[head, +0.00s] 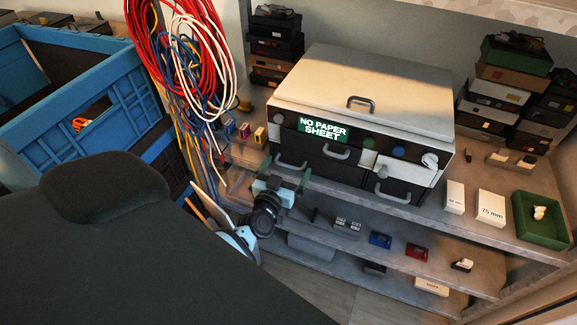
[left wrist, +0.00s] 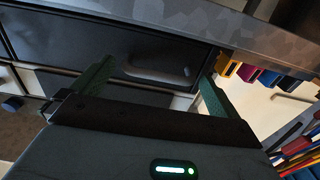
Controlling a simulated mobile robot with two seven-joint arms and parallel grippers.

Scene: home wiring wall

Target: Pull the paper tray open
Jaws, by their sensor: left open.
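The pale machine (head: 335,85) on the upper shelf has a lit display (head: 323,128) reading "NO PAPER SHEET". Its dark front has several drawers with grey bar handles; which one is the paper tray is not marked. The lower left handle (head: 292,164) shows just beyond my left gripper (head: 287,168). In the left wrist view, that grey handle (left wrist: 158,72) on a dark drawer front (left wrist: 75,45) lies between the two green fingers of my left gripper (left wrist: 160,66). The fingers are open and do not grip it. The drawers look shut. My right gripper is not in view.
Bundles of red, white and blue cable (head: 190,60) hang left of the machine, near blue crates (head: 75,120). White boxes (head: 491,207) and a green tray (head: 541,222) stand at right. Lower shelves hold small parts, including a blue one (head: 380,240).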

